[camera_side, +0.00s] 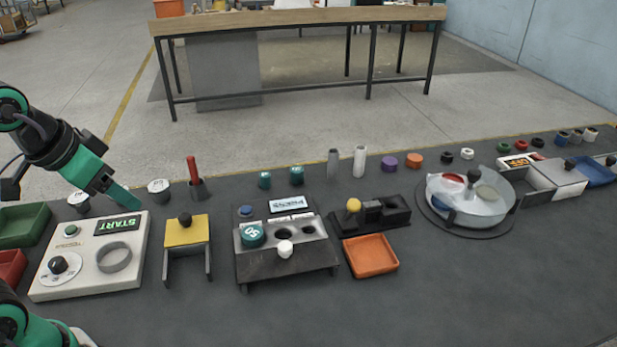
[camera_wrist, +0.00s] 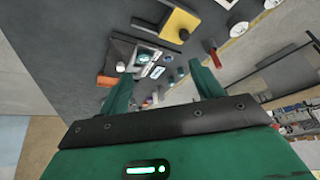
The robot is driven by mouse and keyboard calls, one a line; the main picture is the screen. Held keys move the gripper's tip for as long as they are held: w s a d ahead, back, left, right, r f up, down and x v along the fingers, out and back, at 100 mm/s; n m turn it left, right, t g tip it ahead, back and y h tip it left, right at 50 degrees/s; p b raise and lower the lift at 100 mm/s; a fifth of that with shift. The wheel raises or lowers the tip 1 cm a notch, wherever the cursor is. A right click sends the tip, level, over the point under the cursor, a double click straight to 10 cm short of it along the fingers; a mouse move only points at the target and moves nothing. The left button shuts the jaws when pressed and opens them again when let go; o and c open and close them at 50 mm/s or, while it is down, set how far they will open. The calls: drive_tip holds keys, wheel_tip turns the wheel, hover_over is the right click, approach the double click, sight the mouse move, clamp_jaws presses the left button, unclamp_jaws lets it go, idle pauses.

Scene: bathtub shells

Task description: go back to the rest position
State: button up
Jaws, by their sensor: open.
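My gripper (camera_side: 125,197) is at the left in the side view, raised in the air near the START panel (camera_side: 136,254). The panel is a white box with a dial, a grey ring and a dark START label. In the wrist view my gripper's two green fingers (camera_wrist: 163,88) are apart with nothing held between them. Beyond the fingers lie the table's objects, seen tilted, including the yellow-topped stand (camera_wrist: 180,25), which also shows in the side view (camera_side: 187,231).
The dark table holds a press station (camera_side: 255,262), an orange tray (camera_side: 370,256), a round clear-walled turntable (camera_side: 485,219) and several small caps along the back. Green (camera_side: 20,236) and red trays (camera_side: 10,268) sit at the left edge. The front right table area is clear.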

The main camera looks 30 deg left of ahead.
drive_tip(key=shift+s+a+f+n, duration=0.15)
drive_tip(key=shift+s+f+n, duration=0.05)
drive_tip(key=shift+s+n, duration=0.35)
idle(1.0)
